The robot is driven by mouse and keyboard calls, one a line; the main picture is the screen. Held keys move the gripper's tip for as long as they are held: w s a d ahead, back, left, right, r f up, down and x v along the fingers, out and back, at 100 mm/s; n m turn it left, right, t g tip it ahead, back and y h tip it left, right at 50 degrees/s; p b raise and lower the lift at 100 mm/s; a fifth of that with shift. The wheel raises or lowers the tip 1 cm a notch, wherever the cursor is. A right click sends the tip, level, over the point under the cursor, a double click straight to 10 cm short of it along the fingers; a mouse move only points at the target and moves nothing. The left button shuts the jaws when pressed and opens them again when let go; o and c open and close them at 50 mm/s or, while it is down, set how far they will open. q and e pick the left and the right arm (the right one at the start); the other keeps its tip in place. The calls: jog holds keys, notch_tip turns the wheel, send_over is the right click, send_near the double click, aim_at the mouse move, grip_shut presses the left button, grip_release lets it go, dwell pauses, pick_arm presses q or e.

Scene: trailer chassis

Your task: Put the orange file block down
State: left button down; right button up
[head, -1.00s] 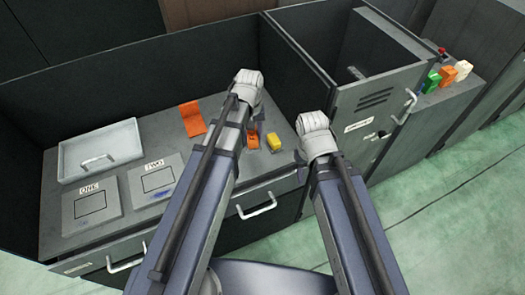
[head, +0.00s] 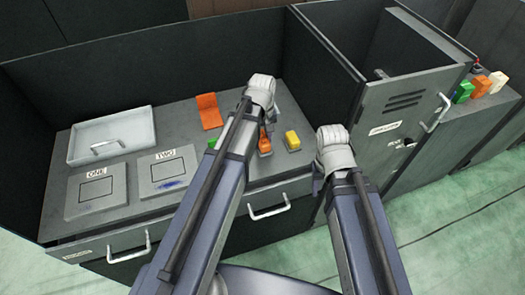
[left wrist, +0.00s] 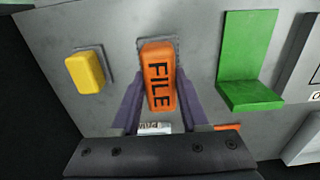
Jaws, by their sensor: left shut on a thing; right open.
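The orange file block (left wrist: 158,78), marked FILE, is between the fingers of my left gripper (left wrist: 160,90) in the left wrist view. The gripper is shut on it. The block is over a dark-edged patch on the grey desk top (left wrist: 120,30); I cannot tell whether it touches it. In the head view the orange block (head: 264,143) shows just right of my left forearm, beside a yellow block (head: 292,140). The left fingers are largely hidden there. My right gripper (head: 319,185) is open and empty in front of the cabinet, mostly hidden behind its wrist.
A green L-shaped holder (left wrist: 248,70) stands close beside the orange block. An orange holder (head: 209,110) lies further back. A white tray (head: 112,137) and plates ONE (head: 97,190) and TWO (head: 167,171) are left. Cabinet walls (head: 325,85) rise right.

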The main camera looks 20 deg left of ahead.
pick_arm(q)
jog(key=shift+f+b, duration=1.9)
jog(key=shift+f, duration=0.15)
jog(key=shift+r, duration=0.1)
jog(key=shift+c, duration=2.1)
grip_release()
